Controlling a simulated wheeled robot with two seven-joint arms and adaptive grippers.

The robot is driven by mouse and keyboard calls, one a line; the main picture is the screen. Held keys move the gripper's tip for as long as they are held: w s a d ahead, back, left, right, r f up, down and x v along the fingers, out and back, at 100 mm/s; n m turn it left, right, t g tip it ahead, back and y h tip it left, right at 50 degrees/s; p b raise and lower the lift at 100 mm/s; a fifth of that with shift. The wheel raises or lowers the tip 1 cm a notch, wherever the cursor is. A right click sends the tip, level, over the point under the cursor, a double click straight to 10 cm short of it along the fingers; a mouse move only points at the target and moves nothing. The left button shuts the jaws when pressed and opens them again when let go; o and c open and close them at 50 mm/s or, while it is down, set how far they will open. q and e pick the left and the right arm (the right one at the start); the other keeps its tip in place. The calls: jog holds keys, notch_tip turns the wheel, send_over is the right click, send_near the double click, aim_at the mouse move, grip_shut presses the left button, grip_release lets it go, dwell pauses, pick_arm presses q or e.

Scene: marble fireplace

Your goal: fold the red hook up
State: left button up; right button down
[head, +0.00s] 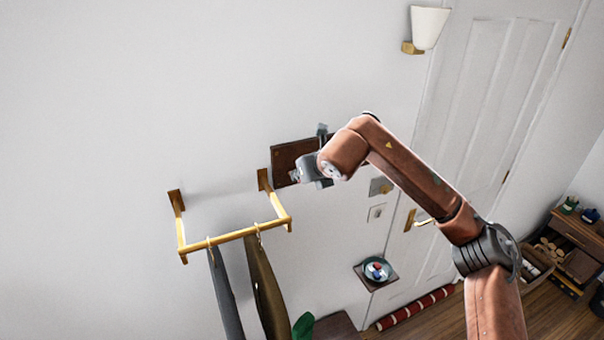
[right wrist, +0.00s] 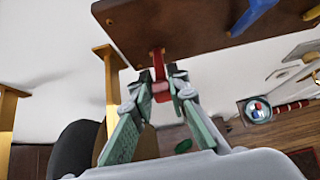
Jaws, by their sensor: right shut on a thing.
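The red hook (right wrist: 158,66) hangs from a brown wooden board (right wrist: 190,22) in the right wrist view. My right gripper (right wrist: 161,92) is around the lower end of the hook and shut on it, with green-padded fingers on both sides. In the head view the board (head: 290,158) is on the white wall, and my right gripper (head: 312,170) is in front of it, hiding the red hook there. A blue hook (right wrist: 252,14) is on the same board, to the right of the red one. My left gripper is in neither view.
A brass rail (head: 235,235) with hanging garments (head: 266,290) juts from the wall to the left of the board. Wall switches (head: 380,186) and a white door (head: 490,100) are to the right. A round dish (head: 376,270) is lower down.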

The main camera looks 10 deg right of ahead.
jog(key=p, duration=0.1)
jog(key=r+g+p, duration=0.1)
jog(key=w+r+g+p, duration=0.1)
jog(key=p, duration=0.1)
jog(key=shift+a+h, duration=0.25)
jog(key=shift+h, duration=0.15)
pick_arm(q)
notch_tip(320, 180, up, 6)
jog(key=p, duration=0.1)
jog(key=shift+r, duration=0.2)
pick_arm(e)
jog(key=shift+w+g, duration=0.25)
jog(key=shift+g, duration=0.45)
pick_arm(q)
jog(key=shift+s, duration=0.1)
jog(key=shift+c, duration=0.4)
